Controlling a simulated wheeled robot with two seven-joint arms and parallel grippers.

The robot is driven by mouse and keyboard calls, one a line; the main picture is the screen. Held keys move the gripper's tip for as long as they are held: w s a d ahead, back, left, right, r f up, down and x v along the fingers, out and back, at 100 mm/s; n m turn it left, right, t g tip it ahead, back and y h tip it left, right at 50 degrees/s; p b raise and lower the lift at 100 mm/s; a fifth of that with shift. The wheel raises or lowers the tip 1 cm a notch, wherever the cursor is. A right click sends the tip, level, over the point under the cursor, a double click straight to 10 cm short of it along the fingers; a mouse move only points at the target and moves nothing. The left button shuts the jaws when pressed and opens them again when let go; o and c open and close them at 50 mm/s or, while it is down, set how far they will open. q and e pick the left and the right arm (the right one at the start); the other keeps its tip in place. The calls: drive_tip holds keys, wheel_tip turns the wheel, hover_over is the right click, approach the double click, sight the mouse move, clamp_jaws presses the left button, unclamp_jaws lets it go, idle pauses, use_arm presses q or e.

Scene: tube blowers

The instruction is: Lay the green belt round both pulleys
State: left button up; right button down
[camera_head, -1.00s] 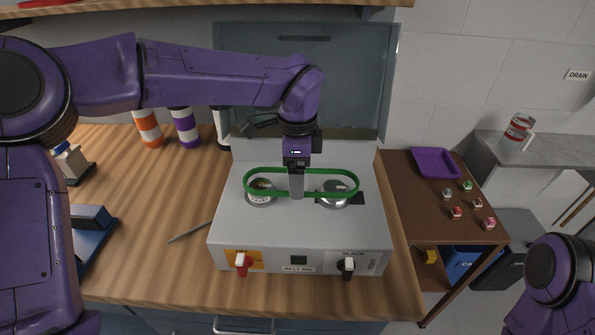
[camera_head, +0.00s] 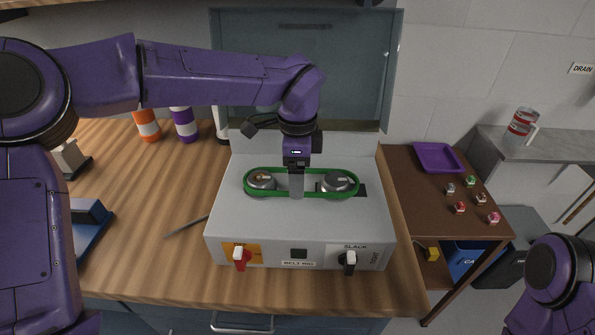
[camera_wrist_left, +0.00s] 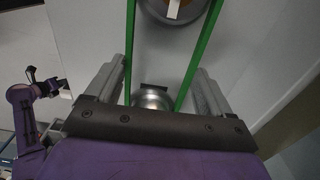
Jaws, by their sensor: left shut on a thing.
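The green belt (camera_head: 330,196) is a long loop on the light grey belt rig (camera_head: 225,225). In the head view it surrounds the left pulley (camera_head: 262,181) and the right pulley (camera_head: 337,182), both silver. It looks low, about level with them; I cannot tell whether it is seated in their grooves. My left gripper (camera_head: 297,192) points down between the pulleys, shut on the belt. In the left wrist view the belt's two runs (camera_wrist_left: 200,55) pass between the fingers (camera_wrist_left: 160,90), one pulley (camera_wrist_left: 150,98) between them and another (camera_wrist_left: 174,8) at the top.
The rig's front has a red lever (camera_head: 242,259) and a black lever (camera_head: 348,262) by the SLACK label. A thin rod (camera_head: 186,227) lies left of the rig. Striped cups (camera_head: 184,125) stand behind. A brown side table (camera_head: 415,185) holds a purple tray (camera_head: 438,157).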

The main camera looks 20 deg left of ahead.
use_arm(q)
drive_tip(key=shift+f, duration=0.35)
drive_tip(key=o, duration=0.9)
drive_tip(key=shift+r, duration=0.1)
wheel_tip(320, 180, up, 10)
drive_tip(key=b, duration=0.1)
drive_tip(key=shift+r, duration=0.25)
